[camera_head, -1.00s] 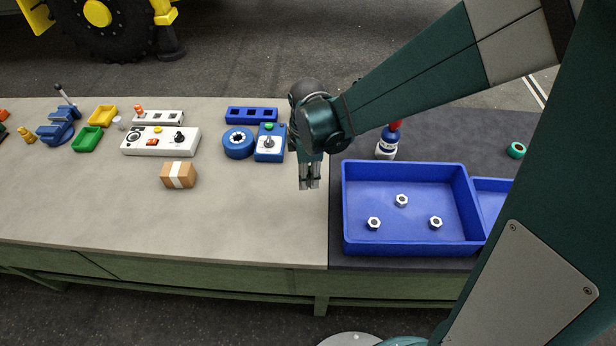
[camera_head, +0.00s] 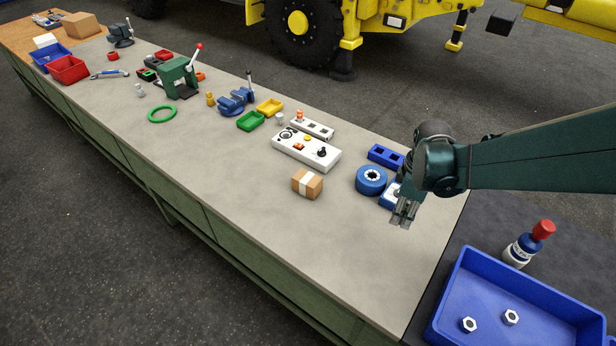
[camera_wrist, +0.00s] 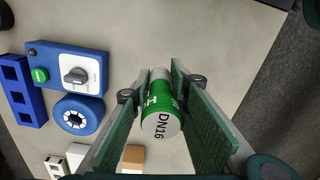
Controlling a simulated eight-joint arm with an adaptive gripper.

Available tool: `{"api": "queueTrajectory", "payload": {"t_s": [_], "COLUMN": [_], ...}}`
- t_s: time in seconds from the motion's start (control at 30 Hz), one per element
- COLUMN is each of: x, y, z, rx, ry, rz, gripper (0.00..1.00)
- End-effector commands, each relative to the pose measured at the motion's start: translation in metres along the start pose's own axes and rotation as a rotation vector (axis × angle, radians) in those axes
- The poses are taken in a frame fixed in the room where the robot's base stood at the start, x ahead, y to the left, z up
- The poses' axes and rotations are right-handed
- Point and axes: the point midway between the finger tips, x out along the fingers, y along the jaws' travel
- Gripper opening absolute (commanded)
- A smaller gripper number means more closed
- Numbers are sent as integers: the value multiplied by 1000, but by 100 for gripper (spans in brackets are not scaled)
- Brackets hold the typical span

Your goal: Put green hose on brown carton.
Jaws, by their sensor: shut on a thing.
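My gripper (camera_head: 404,214) hangs fingers-down in the head view, above the right part of the table by the blue switch box. In the wrist view its fingers close around a short cylinder, the green hose (camera_wrist: 163,112), with a green band, pale ends and "DN16" on its near face. The hose is hard to make out in the head view. A small brown carton with white tape (camera_head: 307,184) sits on the table, left of my gripper. Its edge shows in the wrist view (camera_wrist: 134,157). A larger brown carton (camera_head: 82,25) stands at the far left end.
A green ring (camera_head: 162,114) lies further left. A blue tray (camera_head: 500,285) with nuts and a red-capped bottle (camera_head: 528,244) are at right. The front table area is clear.

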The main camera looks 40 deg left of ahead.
Motion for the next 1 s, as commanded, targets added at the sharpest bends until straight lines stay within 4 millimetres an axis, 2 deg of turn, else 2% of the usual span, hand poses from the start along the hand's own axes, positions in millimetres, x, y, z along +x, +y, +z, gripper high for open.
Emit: {"api": "queueTrajectory", "payload": {"t_s": [0.03,0.2,0.5,0.8,1.0], "x": [-6,-17,-33,-46,-51], "y": [9,35,67,83,85], "z": [-17,-69,-167,-270,-326], "rx": [-4,1,8,16,21], "ry": [0,0,0,0,0], "rz": [0,0,1,1,1], "gripper": [1,1,1,1,1]}}
